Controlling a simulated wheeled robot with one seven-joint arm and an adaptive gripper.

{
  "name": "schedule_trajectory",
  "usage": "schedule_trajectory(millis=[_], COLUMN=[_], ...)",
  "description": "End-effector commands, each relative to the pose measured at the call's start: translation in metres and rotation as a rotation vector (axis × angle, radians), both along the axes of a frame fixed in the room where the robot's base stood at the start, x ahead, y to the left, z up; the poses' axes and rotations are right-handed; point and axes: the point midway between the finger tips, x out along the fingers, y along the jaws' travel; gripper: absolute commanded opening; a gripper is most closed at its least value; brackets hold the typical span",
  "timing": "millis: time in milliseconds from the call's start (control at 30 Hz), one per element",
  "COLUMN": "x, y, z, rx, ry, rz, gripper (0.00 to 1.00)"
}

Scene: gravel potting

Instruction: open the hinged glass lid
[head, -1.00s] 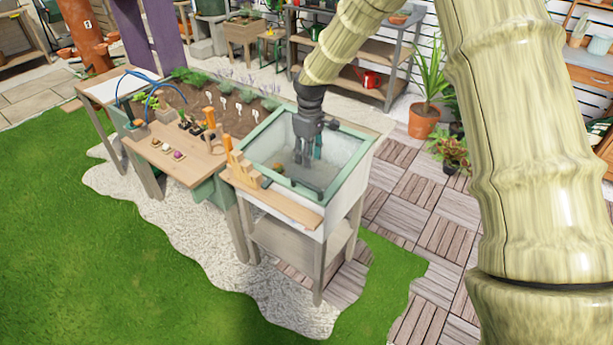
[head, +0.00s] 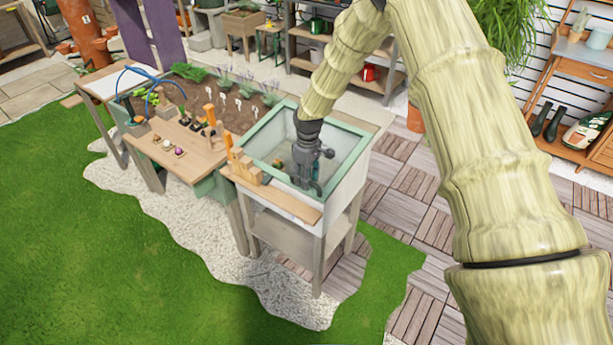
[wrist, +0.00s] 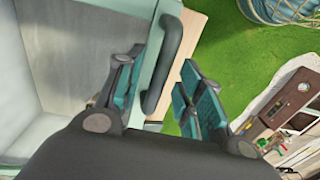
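The glass lid (head: 262,125) has a pale green frame and lies on a white box on a wooden stand; it looks shut. In the wrist view its glass and green frame (wrist: 148,82) fill the left side. A dark bar handle (wrist: 172,50) sits at the frame's front edge. My gripper (head: 309,187) is over the lid's front edge, pointing down. In the wrist view my gripper (wrist: 160,80) is open, its teal-padded fingers on either side of the handle, with a gap visible at the right finger. In the head view the gripper hides the handle.
Lawn (head: 110,260) is in front.

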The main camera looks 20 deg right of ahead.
Motion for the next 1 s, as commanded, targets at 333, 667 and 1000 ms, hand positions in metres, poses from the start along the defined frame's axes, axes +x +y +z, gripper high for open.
schedule_trajectory(millis=[333, 667, 1000], x=[0.000, 0.000, 0.003], y=[0.000, 0.000, -0.003], z=[0.000, 0.000, 0.024], rx=[0.000, 0.000, 0.048], ry=[0.000, 0.000, 0.033], rz=[0.000, 0.000, -0.003], gripper=[0.17, 0.00, 0.00])
